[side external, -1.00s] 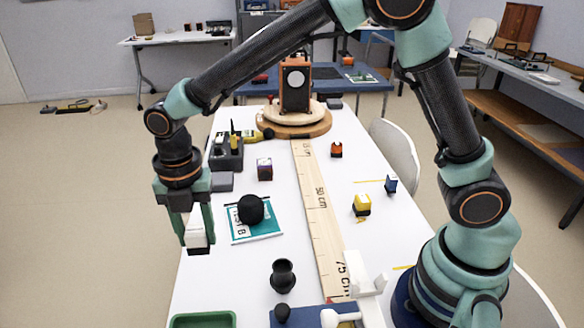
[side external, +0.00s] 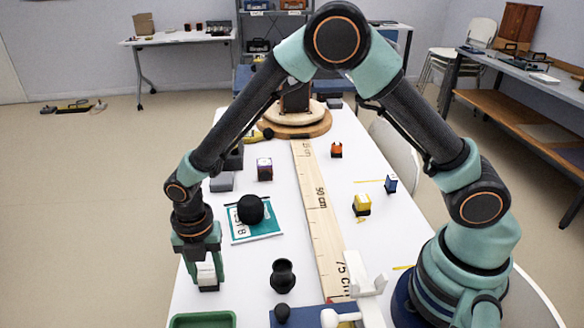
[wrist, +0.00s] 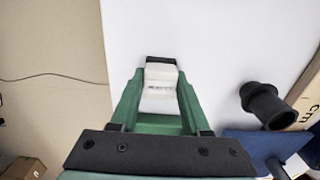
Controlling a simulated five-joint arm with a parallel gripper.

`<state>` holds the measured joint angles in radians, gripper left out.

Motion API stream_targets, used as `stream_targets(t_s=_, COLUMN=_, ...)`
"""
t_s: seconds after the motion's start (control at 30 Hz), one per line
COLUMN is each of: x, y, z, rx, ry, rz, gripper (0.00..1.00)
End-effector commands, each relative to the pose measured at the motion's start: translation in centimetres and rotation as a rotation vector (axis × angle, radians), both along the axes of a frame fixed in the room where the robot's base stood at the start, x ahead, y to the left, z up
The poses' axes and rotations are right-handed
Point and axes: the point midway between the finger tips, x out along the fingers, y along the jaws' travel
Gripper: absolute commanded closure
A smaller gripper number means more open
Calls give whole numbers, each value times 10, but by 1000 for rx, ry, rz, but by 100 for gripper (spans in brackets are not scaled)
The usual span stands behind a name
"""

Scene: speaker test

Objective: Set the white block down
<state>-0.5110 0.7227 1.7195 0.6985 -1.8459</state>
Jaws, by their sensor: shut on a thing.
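The white block (side external: 206,272), with a dark end at its bottom, is held upright in my gripper (side external: 207,275) at the left edge of the white table (side external: 245,285) in the side view. The fingers are shut on it from both sides. In the wrist view the white block (wrist: 160,85) sits between the green fingers of my gripper (wrist: 160,88), with its dark end at the far side. The block's lower end is at or just above the table top; I cannot tell whether it touches.
A black vase (side external: 283,276) stands to the right of the block. A green tray (side external: 203,320) is at the near edge. A long ruler (side external: 320,215) runs down the table. Bare table surrounds the block.

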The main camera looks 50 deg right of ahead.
Motion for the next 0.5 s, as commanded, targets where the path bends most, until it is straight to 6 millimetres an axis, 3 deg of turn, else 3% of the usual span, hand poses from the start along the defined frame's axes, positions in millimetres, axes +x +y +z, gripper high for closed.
stream_targets(t_s=0.17, x=0, y=0, z=-3, rx=0, ry=0, rz=0, gripper=100)
stream_targets(t_s=0.2, x=0, y=0, z=-2, rx=1, ry=-1, rz=0, gripper=42)
stream_targets(t_s=0.27, x=0, y=0, z=-2, rx=1, ry=-1, rz=0, gripper=24)
stream_targets(t_s=0.5, x=0, y=0, z=-2, rx=0, ry=0, rz=0, gripper=24)
